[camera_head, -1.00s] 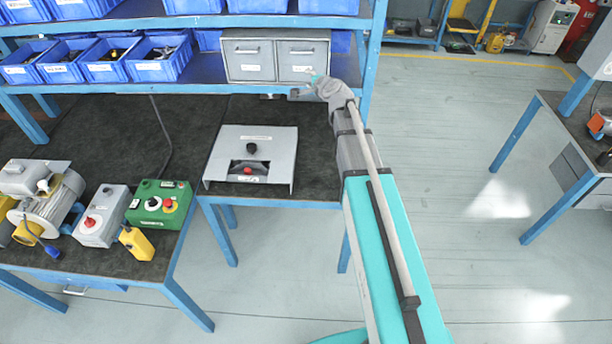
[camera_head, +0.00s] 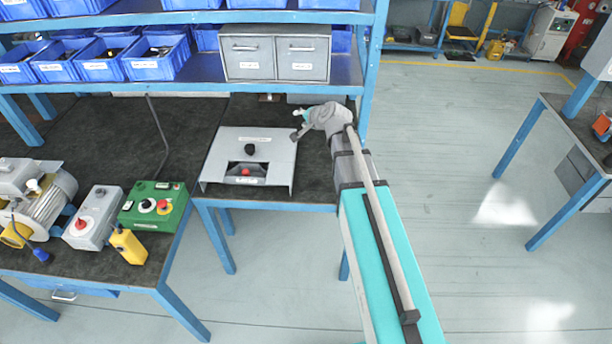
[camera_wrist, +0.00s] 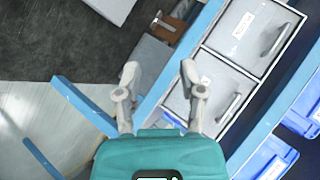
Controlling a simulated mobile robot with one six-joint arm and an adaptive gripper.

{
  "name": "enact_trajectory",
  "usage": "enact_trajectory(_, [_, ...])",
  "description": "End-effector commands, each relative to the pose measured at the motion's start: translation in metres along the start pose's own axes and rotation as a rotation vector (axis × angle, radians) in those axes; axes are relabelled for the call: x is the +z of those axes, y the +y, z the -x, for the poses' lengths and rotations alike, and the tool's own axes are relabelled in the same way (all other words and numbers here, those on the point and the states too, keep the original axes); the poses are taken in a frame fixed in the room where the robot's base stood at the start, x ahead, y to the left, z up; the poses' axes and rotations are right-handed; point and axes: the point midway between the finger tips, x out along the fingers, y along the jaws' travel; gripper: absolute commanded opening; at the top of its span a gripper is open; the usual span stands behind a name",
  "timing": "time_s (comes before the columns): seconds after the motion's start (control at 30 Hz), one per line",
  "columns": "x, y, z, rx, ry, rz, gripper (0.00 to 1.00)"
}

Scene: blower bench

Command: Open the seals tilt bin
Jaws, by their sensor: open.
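Two grey tilt bins sit side by side in a housing on the blue shelf, the left bin (camera_head: 249,68) and the right bin (camera_head: 302,68). In the wrist view the bin fronts lie to the right, one lower (camera_wrist: 210,105) and one upper (camera_wrist: 255,48). My gripper (camera_head: 297,126) is open and empty, below and in front of the right bin, apart from both handles. Its two fingers (camera_wrist: 159,68) show spread in the wrist view.
The blue shelf edge (camera_head: 185,88) runs below the bins, close to my fingers. Open blue bins (camera_head: 160,57) stand left of the housing. A grey sheet-metal cover (camera_head: 222,160) with black and red knobs lies on the bench below. Open floor (camera_head: 440,170) is at right.

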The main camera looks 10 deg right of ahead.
Motion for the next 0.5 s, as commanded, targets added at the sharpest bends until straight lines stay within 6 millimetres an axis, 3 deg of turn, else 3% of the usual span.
enact_trajectory(0.5, [0.050,0.058,-0.001,0.137,-0.120,0.174,0.51])
